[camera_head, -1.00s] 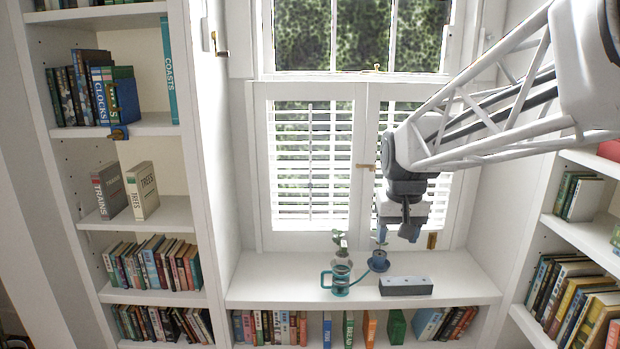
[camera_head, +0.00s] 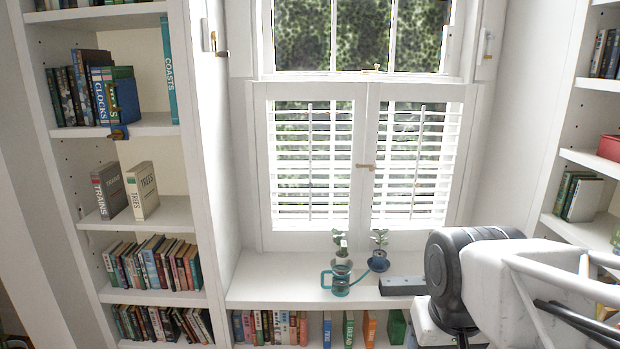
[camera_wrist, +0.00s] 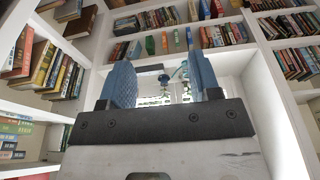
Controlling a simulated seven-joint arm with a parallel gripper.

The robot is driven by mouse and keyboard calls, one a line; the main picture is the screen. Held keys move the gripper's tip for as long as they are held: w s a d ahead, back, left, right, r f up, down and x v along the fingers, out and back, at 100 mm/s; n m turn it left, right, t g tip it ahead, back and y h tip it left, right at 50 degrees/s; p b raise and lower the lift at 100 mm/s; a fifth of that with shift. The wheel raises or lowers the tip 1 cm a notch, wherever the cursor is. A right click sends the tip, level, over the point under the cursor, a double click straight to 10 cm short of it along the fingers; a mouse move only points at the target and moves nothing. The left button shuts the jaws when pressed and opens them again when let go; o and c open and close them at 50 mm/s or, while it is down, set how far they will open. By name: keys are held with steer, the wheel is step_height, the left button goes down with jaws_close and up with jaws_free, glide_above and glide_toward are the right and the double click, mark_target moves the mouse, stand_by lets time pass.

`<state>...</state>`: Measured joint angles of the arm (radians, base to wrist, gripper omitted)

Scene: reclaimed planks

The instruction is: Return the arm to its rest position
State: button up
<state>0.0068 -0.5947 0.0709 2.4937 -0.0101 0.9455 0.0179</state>
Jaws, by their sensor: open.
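My gripper shows in the wrist view (camera_wrist: 161,85) with its two blue ribbed fingers apart and nothing between them. In the head view the gripper itself is not visible; only my arm links fill the lower right, in front of the window seat (camera_head: 280,290). Between and beyond the fingers, the wrist view shows the window seat and shelves at a distance.
On the window seat stand a teal watering can (camera_head: 340,282), two small potted plants, one in a dark blue pot (camera_head: 379,262), and a grey block (camera_head: 400,286) partly near my arm. Bookshelves (camera_head: 190,215) flank both sides. A red box (camera_head: 609,147) sits on the right shelf.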

steer(key=shift+s+f, duration=0.3)
steer(key=shift+s, duration=0.3)
steer(key=shift+s+f, duration=0.3)
steer(key=shift+s, duration=0.25)
